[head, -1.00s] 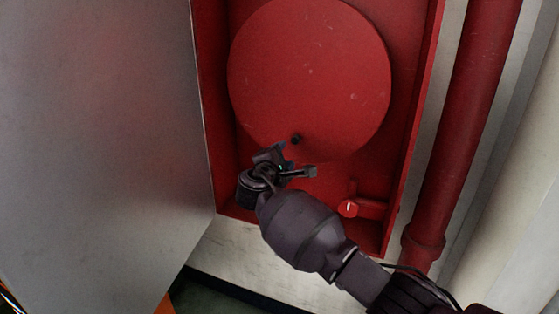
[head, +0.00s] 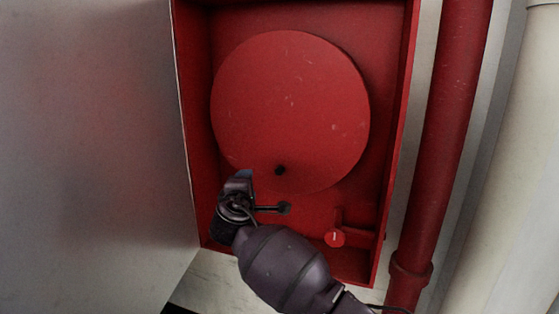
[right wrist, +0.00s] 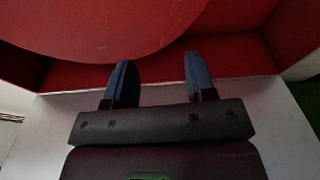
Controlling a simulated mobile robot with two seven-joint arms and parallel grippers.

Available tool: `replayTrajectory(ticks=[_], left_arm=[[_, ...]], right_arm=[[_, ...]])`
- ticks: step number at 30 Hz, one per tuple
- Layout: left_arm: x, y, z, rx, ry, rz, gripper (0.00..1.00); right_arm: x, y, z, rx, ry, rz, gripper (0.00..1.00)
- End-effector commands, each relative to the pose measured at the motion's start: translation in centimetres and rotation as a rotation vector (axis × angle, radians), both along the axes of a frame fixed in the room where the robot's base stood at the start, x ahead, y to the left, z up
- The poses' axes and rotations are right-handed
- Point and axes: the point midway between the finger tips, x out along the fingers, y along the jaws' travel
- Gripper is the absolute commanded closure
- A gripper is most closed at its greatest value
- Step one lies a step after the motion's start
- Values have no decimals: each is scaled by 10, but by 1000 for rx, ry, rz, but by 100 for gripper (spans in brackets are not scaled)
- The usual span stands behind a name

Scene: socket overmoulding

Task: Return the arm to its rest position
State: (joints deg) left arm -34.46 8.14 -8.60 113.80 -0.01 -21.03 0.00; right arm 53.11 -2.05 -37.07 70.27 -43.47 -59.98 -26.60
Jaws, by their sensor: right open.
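My right arm comes in from the bottom right of the head view. Its gripper (head: 243,176) is in front of the lower left part of the open red cabinet. In the right wrist view the two dark blue fingers of the gripper (right wrist: 157,62) stand apart with nothing between them. The red round disc (head: 290,105) and the red cabinet floor show beyond the fingers. My left gripper is not in view.
A grey door panel (head: 85,150) stands open at the left. The red cabinet (head: 385,150) holds the disc with a small black knob (head: 280,171) and a red valve (head: 335,237). A red pipe (head: 447,130) runs down the right side.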

Motion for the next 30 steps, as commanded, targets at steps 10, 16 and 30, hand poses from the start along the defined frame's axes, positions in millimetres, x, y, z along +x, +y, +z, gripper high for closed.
replayTrajectory(ticks=[10,16,30], left_arm=[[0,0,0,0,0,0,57],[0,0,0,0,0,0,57],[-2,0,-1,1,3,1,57]], right_arm=[[-21,-3,3,541,64,268,49],[-39,-39,-28,821,121,322,49],[-122,-178,-143,1382,186,230,49]])
